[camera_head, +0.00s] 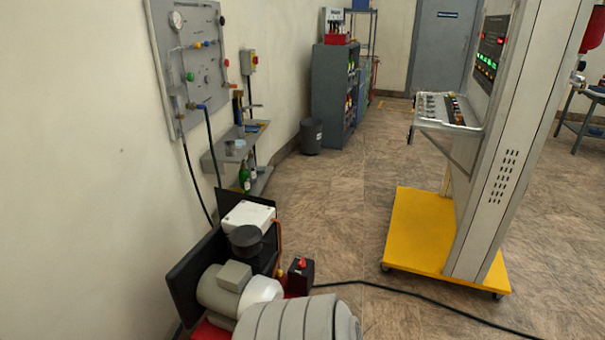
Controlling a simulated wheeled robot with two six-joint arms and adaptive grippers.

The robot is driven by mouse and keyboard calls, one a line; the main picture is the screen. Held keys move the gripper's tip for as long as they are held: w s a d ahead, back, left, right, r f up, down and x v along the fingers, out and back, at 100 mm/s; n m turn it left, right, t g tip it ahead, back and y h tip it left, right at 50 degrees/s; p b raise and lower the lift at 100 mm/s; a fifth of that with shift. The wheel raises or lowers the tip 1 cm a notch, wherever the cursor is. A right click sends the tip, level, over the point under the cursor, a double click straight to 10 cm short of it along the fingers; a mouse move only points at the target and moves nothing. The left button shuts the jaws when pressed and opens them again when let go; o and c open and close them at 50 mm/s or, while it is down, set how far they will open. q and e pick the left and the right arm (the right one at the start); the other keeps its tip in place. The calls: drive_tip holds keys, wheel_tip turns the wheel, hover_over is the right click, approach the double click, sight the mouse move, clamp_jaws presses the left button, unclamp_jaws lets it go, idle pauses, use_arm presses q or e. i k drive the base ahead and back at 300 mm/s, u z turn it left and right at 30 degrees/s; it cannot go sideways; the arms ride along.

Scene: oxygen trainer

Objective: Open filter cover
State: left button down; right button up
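A compressor unit stands low against the left wall, at the bottom of the head view. It has a light grey motor (222,290) with a box on top, and a white box (248,215) behind it. A dark round cap (246,240) sits in front of the white box. It looks like a filter cover and appears to be in place, but I cannot tell for certain. A large grey banded rounded shape fills the bottom edge and hides part of the unit. Neither of my grippers is in view.
A gauge panel (190,60) hangs on the left wall, with a small shelf (232,145) below it. A grey cabinet (335,95) and a bin (311,136) stand further back. A console on a yellow base (415,230) stands right. A black cable crosses the otherwise clear floor between.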

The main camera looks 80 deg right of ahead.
sight(248, 236)
drive_tip(key=z, duration=3.95)
drive_tip(key=i, duration=0.3)
drive_tip(key=u, duration=0.35)
